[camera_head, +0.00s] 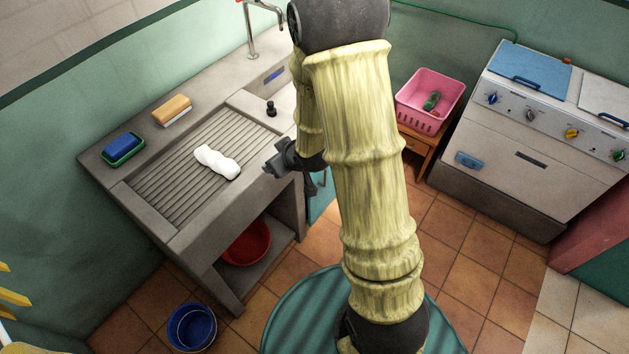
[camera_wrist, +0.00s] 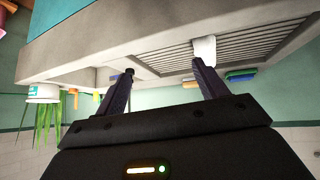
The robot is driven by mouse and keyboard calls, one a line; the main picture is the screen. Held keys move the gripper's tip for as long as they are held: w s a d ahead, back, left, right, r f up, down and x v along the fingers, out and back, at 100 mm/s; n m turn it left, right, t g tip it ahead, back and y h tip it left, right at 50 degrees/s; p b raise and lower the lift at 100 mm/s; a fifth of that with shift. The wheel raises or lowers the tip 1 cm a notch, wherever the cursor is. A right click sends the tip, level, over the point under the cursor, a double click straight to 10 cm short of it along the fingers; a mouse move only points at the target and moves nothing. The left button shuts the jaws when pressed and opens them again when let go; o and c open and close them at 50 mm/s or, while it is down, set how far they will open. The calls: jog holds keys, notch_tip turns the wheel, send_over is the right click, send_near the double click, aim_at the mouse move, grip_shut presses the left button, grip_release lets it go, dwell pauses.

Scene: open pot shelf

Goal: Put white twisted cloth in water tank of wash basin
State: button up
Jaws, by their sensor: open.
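The white twisted cloth (camera_head: 217,162) lies on the ribbed drainboard of the grey wash basin (camera_head: 186,238). It also shows in the wrist view (camera_wrist: 204,49), past the tip of one finger. My gripper (camera_head: 276,160) is to the right of the cloth, near the basin's front edge, apart from it. In the wrist view my gripper (camera_wrist: 164,75) has its two fingers spread, with nothing between them. The water tank part of the basin, under the tap (camera_head: 252,50), is mostly hidden behind my arm in the head view.
A small black stopper (camera_head: 270,108) stands near the drainboard. A red bowl (camera_head: 247,244) is beneath; a blue bucket (camera_head: 192,327) is on the floor.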

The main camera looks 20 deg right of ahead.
jog(key=s+d+r+m+g+h, duration=0.1)
jog(key=s+r+m+g, duration=0.1)
jog(key=s, duration=0.6)
jog(key=s+d+r+m+g+h, duration=0.1)
jog(key=s+d+r+m+g, duration=0.1)
jog(key=s+r, duration=0.4)
jog(key=shift+s+d+r+m+g, duration=0.25)
jog(key=shift+s+m+g, duration=0.15)
jog(key=shift+s+g, duration=0.6)
jog(key=shift+o, duration=0.3)
jog(key=shift+s, duration=0.1)
